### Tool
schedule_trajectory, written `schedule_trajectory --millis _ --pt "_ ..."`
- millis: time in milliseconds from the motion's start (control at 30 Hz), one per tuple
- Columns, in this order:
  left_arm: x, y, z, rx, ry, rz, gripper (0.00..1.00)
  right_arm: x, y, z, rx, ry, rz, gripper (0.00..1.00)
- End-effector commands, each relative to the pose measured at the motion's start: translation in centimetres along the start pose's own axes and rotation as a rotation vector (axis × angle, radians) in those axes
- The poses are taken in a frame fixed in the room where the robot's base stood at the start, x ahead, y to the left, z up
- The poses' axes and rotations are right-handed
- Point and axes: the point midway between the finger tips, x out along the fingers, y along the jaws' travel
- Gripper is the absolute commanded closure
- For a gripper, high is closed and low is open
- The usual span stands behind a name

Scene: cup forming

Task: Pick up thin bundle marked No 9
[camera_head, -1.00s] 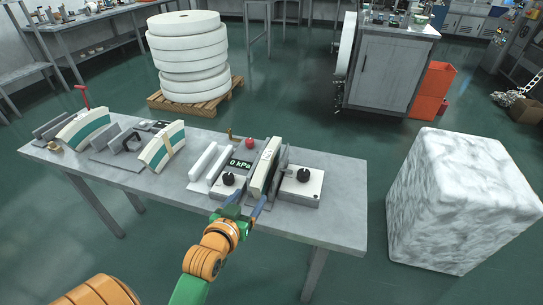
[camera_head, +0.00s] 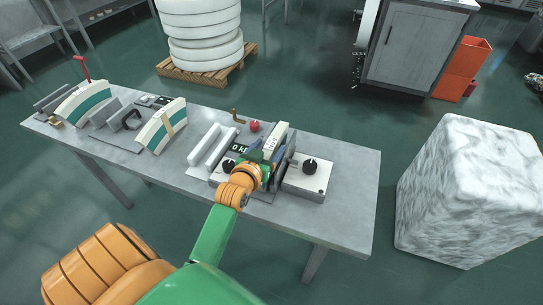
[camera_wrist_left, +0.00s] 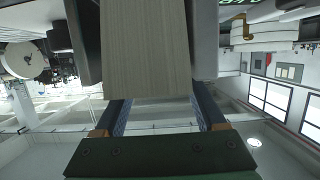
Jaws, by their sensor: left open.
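A thin, pale bundle (camera_head: 272,143) with a small label on top stands upright between grey plates of the device at the table's right part. I cannot read the marking. In the left wrist view the bundle (camera_wrist_left: 147,50) is a pale, finely layered block. My left gripper (camera_head: 262,160) is at the near end of the bundle, with its blue fingers apart. In the left wrist view the gripper's fingers (camera_wrist_left: 163,105) are on either side of the bundle's near end. The wrist and gripper hide the lower part of the bundle in the head view. My right gripper is not in view.
Knob boxes (camera_head: 308,175) flank the device on the grey table (camera_head: 352,190). A marble-like block (camera_head: 470,190) stands right of the table.

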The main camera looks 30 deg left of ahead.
Motion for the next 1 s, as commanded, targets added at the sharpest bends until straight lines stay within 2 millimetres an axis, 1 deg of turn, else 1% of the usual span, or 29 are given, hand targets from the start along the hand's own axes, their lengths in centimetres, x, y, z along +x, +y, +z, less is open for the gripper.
schedule_trajectory --millis 33,67,100,167,200,267,300,1000 --pt "-0.01 0.01 0.03 0.0 0.0 0.0 0.33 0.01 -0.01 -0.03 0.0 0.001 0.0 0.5" --pt "-0.01 0.01 0.02 0.0 0.0 0.0 0.41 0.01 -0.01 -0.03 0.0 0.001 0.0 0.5" --pt "-0.02 0.01 0.02 0.0 0.0 0.0 0.52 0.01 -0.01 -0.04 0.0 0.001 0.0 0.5" --pt "-0.02 0.01 0.03 0.0 0.0 0.0 0.68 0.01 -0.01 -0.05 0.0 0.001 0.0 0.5" --pt "-0.03 0.01 0.03 0.0 -0.001 0.0 0.79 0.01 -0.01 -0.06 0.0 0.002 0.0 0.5" --pt "-0.03 0.01 0.03 0.0 -0.001 0.0 0.95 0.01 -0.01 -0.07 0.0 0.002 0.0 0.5" --pt "-0.03 0.01 0.03 0.0 -0.001 0.0 1.0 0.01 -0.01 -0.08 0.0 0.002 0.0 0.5" --pt "-0.04 0.01 0.07 0.0 -0.002 0.0 1.0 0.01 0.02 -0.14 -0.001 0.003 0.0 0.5"
